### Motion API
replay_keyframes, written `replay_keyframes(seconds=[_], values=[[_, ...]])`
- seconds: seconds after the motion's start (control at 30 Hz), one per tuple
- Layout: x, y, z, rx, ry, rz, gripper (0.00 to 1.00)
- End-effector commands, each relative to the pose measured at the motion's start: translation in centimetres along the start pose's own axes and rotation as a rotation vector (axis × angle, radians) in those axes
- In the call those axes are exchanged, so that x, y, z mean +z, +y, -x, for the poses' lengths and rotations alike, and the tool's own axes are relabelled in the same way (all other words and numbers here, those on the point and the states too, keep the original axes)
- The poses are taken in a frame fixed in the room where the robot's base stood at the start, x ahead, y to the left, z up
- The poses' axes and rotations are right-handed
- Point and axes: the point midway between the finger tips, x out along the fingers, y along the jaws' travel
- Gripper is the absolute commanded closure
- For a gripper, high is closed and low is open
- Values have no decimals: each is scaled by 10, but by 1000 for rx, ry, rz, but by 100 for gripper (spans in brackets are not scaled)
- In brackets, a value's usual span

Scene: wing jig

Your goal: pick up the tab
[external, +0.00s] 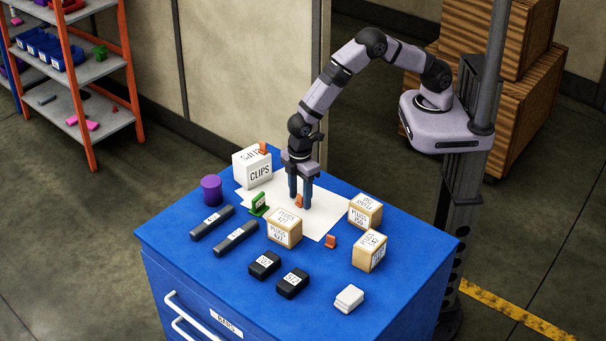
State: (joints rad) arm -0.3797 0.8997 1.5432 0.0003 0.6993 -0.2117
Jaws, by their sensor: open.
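Small orange pieces that look like tabs show in the external view. One orange tab (299,201) is on the white sheet (320,221), at the fingertips of my gripper. A second orange piece (330,242) lies on the blue top to the right of the tan boxes' gap. A third orange piece (263,148) shows at the white CLIPS box. My gripper (300,204) points straight down with its fingers apart, and the first tab appears between them. I cannot tell whether either finger touches it.
On the blue cabinet top (200,255) stand a white CLIPS box (252,168), a purple cylinder (211,190), a green labelled piece (259,204), tan PLUGS boxes (284,228), dark bars (236,238), black blocks (292,283) and a white stack (348,299).

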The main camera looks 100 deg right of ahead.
Motion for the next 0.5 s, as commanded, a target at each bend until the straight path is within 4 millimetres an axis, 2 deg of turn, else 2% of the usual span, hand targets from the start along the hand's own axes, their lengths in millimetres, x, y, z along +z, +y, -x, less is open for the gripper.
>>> replay_keyframes(seconds=[0.3, 0.33, 0.5], values=[[0, 0, -5, 0, 2, 1, 56], [0, 0, -5, 0, 1, 1, 59], [0, 0, -5, 0, 1, 1, 99]])
